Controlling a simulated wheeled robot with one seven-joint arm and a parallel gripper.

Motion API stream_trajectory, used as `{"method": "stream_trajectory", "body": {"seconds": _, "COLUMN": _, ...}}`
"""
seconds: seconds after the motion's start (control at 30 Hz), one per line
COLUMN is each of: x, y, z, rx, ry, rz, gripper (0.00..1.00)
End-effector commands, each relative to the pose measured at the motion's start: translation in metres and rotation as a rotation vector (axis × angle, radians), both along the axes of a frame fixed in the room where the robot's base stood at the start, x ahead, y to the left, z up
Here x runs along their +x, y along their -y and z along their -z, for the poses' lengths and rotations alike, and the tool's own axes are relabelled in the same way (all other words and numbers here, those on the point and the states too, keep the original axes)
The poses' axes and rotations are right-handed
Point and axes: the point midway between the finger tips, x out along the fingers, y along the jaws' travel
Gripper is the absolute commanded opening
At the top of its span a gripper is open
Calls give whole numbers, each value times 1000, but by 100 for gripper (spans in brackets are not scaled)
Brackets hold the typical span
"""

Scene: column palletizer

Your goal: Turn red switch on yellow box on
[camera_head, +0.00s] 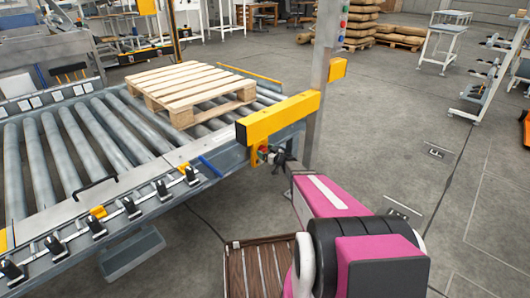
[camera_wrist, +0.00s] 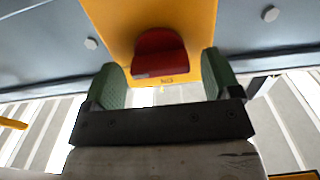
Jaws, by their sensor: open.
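The yellow box (camera_wrist: 194,22) fills the top middle of the wrist view. The red switch (camera_wrist: 160,52) is on its face, with a small label below it. My gripper (camera_wrist: 163,75) is open, with one green-padded finger on each side of the red switch. Whether a finger touches the switch I cannot tell. In the head view my gripper (camera_head: 275,156) is small, at the conveyor's side near the post. The yellow box is hard to make out there, partly hidden by my gripper and the yellow beam.
A yellow beam (camera_head: 278,118) juts out above my gripper, beside a grey post (camera_head: 320,85) with buttons. The roller conveyor (camera_head: 75,135) bears a wooden pallet (camera_head: 185,82). A brown slatted pallet (camera_head: 258,268) lies below my arm. The floor at right is mostly clear.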

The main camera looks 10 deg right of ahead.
Motion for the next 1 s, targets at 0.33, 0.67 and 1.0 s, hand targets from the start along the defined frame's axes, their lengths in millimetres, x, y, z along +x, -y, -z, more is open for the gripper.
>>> {"method": "stream_trajectory", "body": {"seconds": 0.33, "x": 4, "y": -4, "z": 0, "rx": 0, "ry": 0, "rz": 1, "gripper": 83}}
{"method": "stream_trajectory", "body": {"seconds": 0.67, "x": 4, "y": -3, "z": 0, "rx": 0, "ry": 0, "rz": 1, "gripper": 34}}
{"method": "stream_trajectory", "body": {"seconds": 1.0, "x": 4, "y": -4, "z": 0, "rx": -66, "ry": 48, "rz": 0, "gripper": 34}}
